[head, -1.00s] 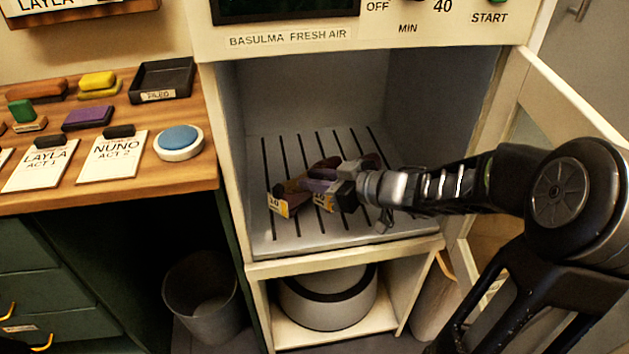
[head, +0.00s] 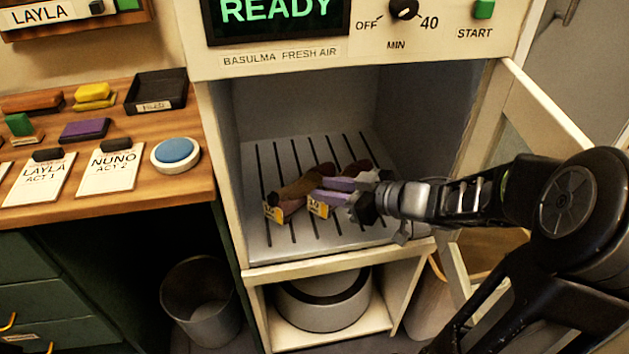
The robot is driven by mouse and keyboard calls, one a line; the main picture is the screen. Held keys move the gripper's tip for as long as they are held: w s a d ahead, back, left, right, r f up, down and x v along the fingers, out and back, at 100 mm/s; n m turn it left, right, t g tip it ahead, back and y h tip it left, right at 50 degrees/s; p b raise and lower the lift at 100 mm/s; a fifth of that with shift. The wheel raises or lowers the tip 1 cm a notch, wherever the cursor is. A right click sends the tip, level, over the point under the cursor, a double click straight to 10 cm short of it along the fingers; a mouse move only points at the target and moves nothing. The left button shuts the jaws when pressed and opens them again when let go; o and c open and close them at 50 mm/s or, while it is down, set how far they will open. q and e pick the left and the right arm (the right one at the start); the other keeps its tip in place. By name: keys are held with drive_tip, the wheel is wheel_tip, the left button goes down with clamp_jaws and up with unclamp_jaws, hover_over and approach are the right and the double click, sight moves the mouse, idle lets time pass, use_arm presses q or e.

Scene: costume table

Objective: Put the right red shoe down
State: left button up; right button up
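Two dark reddish-brown shoes lie side by side on the slatted grey floor (head: 275,235) of the open drying cabinet. The left shoe (head: 298,188) has a yellow tag (head: 273,213) at its near end. The right shoe (head: 359,166) shows mostly at its far end, and another yellow tag (head: 318,208) hangs at its near end. My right gripper (head: 322,189) reaches in from the right, its two purple-grey fingers pointing left across the right shoe. The fingers cover its middle, so I cannot tell whether they grip it. My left gripper is out of view.
The cabinet door (head: 560,115) stands open on the right, close to my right arm. The cabinet's left wall (head: 222,150) bounds the opening. Below are a round grey drum (head: 325,305) and a bin (head: 200,300). The wooden counter (head: 150,200) is on the left.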

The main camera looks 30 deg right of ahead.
drive_tip(key=shift+v, duration=0.9)
